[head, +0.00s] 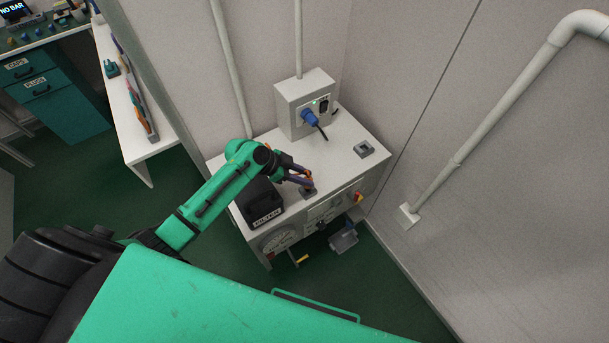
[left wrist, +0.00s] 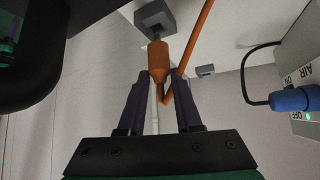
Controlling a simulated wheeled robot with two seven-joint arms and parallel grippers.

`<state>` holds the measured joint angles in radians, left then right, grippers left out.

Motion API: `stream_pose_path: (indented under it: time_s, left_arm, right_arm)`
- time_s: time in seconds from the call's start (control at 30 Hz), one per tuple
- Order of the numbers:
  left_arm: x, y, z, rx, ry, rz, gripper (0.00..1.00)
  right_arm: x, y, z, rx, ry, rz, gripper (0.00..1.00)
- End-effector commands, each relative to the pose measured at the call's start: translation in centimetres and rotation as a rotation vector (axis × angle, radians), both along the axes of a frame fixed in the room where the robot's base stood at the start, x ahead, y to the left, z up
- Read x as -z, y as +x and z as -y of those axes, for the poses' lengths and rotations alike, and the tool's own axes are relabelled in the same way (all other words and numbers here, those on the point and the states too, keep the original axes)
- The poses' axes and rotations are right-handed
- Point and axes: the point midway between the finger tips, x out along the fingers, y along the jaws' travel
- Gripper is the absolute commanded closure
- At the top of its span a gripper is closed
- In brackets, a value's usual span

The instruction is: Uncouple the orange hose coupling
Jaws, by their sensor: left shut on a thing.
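The orange hose coupling (left wrist: 158,62) shows in the left wrist view between the two purple fingers of my left gripper (left wrist: 160,80). Its narrower end meets a grey socket block (left wrist: 154,20); I cannot tell whether it is still locked there. An orange hose (left wrist: 196,40) runs close beside it. In the head view my left gripper (head: 300,180) is at the front of the white bench unit, shut on the coupling, just above the grey block (head: 309,193). The fingers hide most of the coupling there. My right gripper is not in view.
A black box labelled FILTER (head: 263,205) stands close left of the gripper. Behind is a grey box (head: 304,103) with a blue plug (head: 310,118). Another grey block (head: 364,149) sits right on the white bench unit (head: 345,135). Walls close off the back and right.

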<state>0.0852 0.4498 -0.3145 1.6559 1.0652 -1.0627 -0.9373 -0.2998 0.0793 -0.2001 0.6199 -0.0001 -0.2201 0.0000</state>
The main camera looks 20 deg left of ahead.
Motion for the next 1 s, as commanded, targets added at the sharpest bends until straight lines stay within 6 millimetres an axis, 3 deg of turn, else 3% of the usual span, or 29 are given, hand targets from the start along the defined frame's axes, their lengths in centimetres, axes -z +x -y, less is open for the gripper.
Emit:
stream_pose_path:
  time_s: [0.97,1.0]
  left_arm:
    - [2.6,0.0,0.0,0.001,0.000,0.001,1.00]
    - [2.5,0.0,0.0,0.001,0.000,0.001,0.59]
  right_arm:
    - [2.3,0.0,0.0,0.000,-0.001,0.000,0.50]
    - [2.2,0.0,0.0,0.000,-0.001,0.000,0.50]
